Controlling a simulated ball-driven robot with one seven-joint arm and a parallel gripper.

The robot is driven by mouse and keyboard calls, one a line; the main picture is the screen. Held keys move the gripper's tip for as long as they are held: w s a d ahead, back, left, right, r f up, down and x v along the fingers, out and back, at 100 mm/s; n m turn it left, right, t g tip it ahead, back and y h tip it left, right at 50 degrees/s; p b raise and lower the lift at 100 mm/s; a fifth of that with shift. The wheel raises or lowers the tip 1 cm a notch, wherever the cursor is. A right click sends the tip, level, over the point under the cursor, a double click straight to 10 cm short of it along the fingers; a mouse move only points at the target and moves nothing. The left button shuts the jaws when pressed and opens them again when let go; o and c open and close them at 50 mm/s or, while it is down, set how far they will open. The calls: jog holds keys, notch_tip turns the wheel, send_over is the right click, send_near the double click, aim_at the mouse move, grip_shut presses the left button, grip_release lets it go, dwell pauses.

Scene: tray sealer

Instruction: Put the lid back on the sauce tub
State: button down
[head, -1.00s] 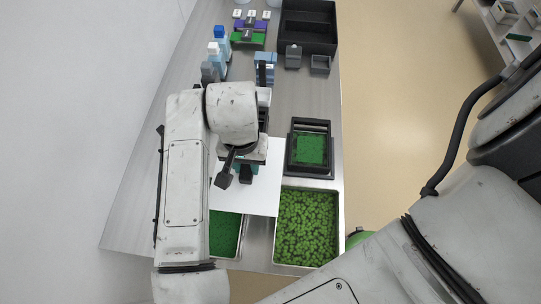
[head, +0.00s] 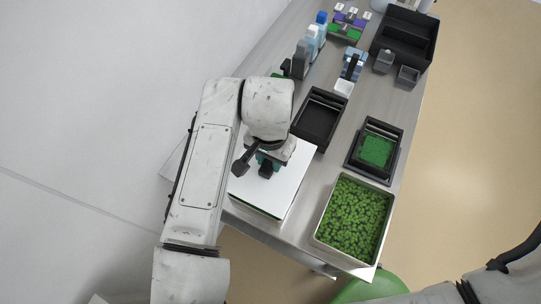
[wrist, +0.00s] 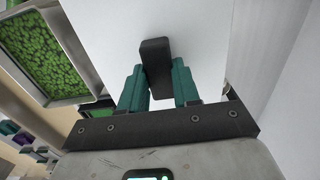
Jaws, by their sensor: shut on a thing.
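The white square lid (head: 254,193) is near the front left of the counter. My gripper (head: 267,167) is above it, and in the wrist view the gripper (wrist: 158,84) has its teal fingers closed on the lid's black handle (wrist: 155,56). The lid (wrist: 95,20) looks roughly level. The sauce tub lies under the lid and is almost fully hidden; only a thin green strip (head: 250,211) shows at the lid's front edge. I cannot tell whether the lid touches the rim or is just above it.
A steel tub of green pieces (head: 328,238) is right of the lid. Behind are an empty black tray (head: 318,122) and a black frame (head: 352,163) holding a green-filled tray. Bottles (head: 301,60) and a black bin (head: 431,45) stand at the back. A wall is at left.

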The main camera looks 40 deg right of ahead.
jog(key=shift+f+b, duration=1.8)
jog(key=shift+f, duration=0.95)
jog(key=shift+f, duration=0.15)
jog(key=c, duration=0.7)
grip_release()
jog(key=shift+c, duration=0.2)
jog(key=shift+c, duration=0.2)
jog(key=shift+c, duration=1.4)
